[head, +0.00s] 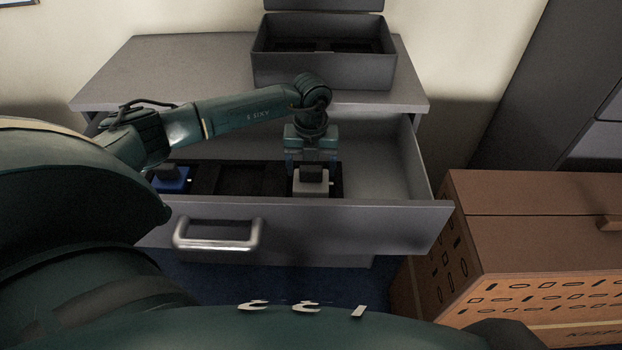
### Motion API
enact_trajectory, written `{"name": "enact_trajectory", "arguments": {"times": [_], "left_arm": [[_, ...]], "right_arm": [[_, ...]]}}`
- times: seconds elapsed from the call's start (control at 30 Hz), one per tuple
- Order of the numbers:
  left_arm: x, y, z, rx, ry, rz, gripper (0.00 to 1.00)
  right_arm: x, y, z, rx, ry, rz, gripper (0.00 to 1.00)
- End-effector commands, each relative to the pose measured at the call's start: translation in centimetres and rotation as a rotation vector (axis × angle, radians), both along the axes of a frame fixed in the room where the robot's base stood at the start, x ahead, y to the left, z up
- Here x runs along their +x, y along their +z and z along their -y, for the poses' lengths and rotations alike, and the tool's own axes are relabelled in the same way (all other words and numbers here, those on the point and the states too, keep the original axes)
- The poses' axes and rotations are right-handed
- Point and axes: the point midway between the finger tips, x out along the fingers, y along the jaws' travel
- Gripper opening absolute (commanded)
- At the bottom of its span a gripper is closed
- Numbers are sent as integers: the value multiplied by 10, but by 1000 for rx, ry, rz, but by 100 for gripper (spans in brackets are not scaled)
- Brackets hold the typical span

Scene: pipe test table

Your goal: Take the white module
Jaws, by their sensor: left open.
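The white module (311,187) sits in the right slot of a black holder inside the open drawer (375,222). It looks pale grey-white, with a dark block on top. My left gripper (312,167) points down at the module, with its fingers on either side of the dark top block. It is open. I cannot tell whether the fingers touch the block. My right gripper is not in view.
A blue module (172,180) sits in the left of the holder. The middle slot (240,181) looks empty. An open grey box (323,62) stands on the cabinet top (180,68). A brown crate (540,240) stands right of the drawer. The drawer's right part is clear.

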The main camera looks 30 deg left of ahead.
Motion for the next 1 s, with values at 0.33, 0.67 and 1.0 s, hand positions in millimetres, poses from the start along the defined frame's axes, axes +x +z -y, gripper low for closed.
{"name": "enact_trajectory", "arguments": {"times": [0.33,0.67,1.0], "left_arm": [[0,-19,0,0,0,1,75],[0,-18,0,0,0,1,53],[0,-18,0,0,0,1,26]], "right_arm": [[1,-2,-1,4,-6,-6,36],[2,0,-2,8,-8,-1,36],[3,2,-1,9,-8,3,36]]}}
